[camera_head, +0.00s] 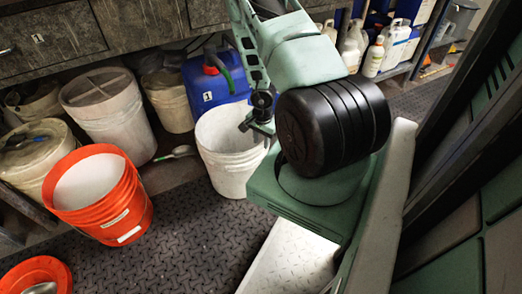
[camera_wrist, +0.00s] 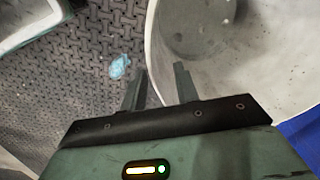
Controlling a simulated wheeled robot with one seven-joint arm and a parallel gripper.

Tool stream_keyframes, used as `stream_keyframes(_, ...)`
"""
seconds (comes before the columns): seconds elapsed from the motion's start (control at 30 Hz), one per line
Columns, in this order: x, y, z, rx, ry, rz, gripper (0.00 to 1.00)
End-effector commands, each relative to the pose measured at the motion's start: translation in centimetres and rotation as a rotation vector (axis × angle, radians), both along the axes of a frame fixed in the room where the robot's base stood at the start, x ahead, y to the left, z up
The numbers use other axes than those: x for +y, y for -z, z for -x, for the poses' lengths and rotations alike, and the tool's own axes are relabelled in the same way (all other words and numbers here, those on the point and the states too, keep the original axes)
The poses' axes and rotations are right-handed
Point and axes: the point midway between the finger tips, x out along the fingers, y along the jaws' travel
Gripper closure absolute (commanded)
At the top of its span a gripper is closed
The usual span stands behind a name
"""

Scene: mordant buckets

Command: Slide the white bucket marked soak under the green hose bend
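The white bucket (camera_head: 229,168) stands on the dark floor at the centre of the head view, open at the top. No "soak" mark is readable on it. The green hose bend (camera_head: 222,68) shows behind it, by the blue container (camera_head: 209,88). My gripper (camera_head: 258,128) is at the bucket's right rim. In the wrist view the bucket (camera_wrist: 245,55) fills the right side. My gripper's two fingers (camera_wrist: 160,78) are apart there, one over the bucket's inside and one outside, with the rim between them. I cannot tell whether they touch it.
An orange bucket (camera_head: 127,208) stands to the left, with another orange container (camera_head: 62,270) in the lower left corner. Pale buckets (camera_head: 110,105) stand under the drawers behind. Patterned floor (camera_head: 190,250) is clear in front.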

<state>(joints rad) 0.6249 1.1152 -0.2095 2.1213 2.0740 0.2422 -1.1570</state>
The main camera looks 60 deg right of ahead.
Motion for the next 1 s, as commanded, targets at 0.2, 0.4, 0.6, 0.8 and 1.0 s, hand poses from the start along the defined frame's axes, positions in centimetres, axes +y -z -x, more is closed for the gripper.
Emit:
stream_keyframes(0.2,0.0,3.0,-0.1,0.000,0.000,-0.001,0.69)
stream_keyframes(0.4,0.0,3.8,-0.2,-0.002,-0.001,0.000,0.69)
stream_keyframes(0.6,0.0,3.8,-0.2,-0.002,0.000,0.000,0.69)
stream_keyframes(0.8,0.0,3.7,-0.2,-0.001,0.000,0.000,1.00)
stream_keyframes(1.0,0.0,3.7,-0.2,-0.001,0.000,0.000,1.00)
